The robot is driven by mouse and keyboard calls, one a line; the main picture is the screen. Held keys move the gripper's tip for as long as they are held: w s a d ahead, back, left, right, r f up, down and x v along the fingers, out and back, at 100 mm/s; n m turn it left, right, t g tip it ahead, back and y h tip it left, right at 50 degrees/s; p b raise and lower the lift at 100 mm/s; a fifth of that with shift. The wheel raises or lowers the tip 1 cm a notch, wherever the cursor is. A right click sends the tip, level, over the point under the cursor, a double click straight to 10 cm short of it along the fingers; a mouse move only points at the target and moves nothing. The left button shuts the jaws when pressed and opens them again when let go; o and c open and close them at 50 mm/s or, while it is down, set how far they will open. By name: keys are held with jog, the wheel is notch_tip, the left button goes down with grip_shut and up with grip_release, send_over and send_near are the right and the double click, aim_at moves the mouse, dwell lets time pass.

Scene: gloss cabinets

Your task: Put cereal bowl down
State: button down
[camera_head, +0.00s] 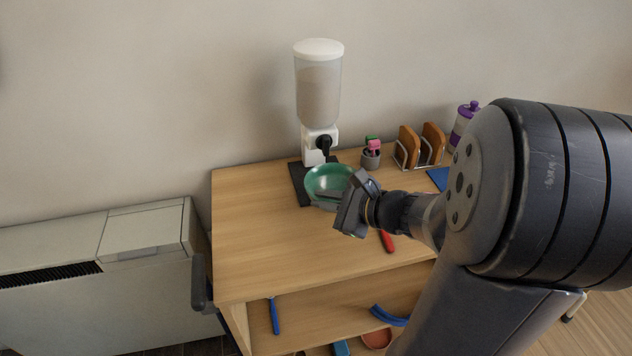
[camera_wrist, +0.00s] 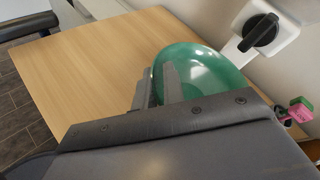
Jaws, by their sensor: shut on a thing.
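The cereal bowl (camera_head: 328,179) is green and glossy, and it sits at or just above a dark mat (camera_head: 298,184) in front of the cereal dispenser (camera_head: 318,90). I cannot tell whether it touches the mat. My gripper (camera_head: 342,199) reaches in from the right and is shut on the bowl's near rim. In the wrist view the bowl (camera_wrist: 200,75) shows beyond my gripper (camera_wrist: 157,88), with one finger inside it and one outside. The bowl's lower near side is hidden by my gripper.
A grey cup with pink and green items (camera_head: 371,155), a rack with brown slices (camera_head: 420,146) and a purple-topped bottle (camera_head: 465,122) stand at the back right. A red-handled object (camera_head: 387,241) lies near my wrist. The table's left part (camera_head: 250,230) is clear.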

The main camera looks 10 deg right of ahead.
aim_at(313, 172)
jog(key=w, duration=0.8)
jog(key=shift+w, duration=0.3)
jog(key=shift+w+f, duration=0.15)
jog(key=shift+f, duration=0.75)
jog(key=shift+w+f, duration=0.1)
jog(key=shift+f, duration=0.75)
jog(key=shift+f, duration=0.15)
jog(key=c, duration=1.5)
grip_release()
jog(key=shift+s+d+r, duration=0.15)
jog(key=shift+r, duration=0.1)
jog(key=p+v, duration=0.1)
jog(key=v, duration=1)
jog(key=shift+s+d, duration=0.1)
jog(key=shift+s, duration=0.2)
